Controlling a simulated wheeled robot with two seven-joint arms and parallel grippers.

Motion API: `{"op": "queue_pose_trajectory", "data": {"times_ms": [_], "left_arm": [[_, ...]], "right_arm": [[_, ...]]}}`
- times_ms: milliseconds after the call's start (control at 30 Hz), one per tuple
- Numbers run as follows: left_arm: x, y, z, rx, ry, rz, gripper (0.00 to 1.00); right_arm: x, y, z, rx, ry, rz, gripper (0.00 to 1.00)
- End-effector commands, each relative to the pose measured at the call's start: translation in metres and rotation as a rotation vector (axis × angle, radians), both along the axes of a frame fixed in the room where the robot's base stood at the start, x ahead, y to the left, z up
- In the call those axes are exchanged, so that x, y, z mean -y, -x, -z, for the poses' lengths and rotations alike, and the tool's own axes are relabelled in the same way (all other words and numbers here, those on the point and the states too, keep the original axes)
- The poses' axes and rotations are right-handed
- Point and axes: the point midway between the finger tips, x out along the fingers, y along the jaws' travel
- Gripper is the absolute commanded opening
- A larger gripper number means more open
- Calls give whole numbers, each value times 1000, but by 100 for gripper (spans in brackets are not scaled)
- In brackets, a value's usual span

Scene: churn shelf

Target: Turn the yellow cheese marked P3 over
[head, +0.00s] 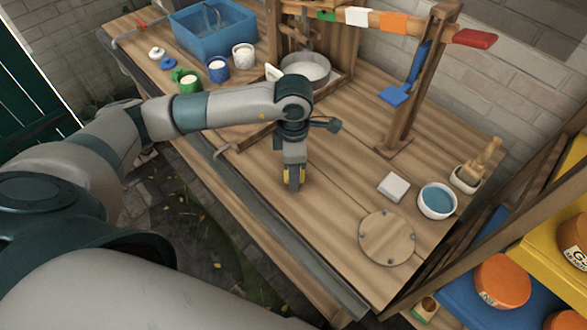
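No yellow cheese with a readable P3 mark shows in the head view. Orange cheeses stand on a rack at the right edge. A third (566,321) is partly cut off below. My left gripper (293,186) points down over the middle of the wooden table, apart from the cheeses; its finger gap is unclear. My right gripper is out of view.
On the table (340,225) are a round wooden board (387,238), a pale block (393,187), a blue-filled bowl (437,201) and a brush holder (466,178). A wooden post (408,105) stands behind. A blue tub (212,35) and several cups are far left.

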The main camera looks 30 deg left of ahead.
Motion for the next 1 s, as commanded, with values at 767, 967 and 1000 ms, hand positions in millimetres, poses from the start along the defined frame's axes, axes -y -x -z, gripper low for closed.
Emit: {"op": "queue_pose_trajectory", "data": {"times_ms": [767,967,1000], "left_arm": [[0,0,4,0,0,0,24],[0,0,4,0,0,0,71],[0,0,4,0,0,0,71]], "right_arm": [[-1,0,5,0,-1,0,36],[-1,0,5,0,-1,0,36],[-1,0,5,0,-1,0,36]]}}
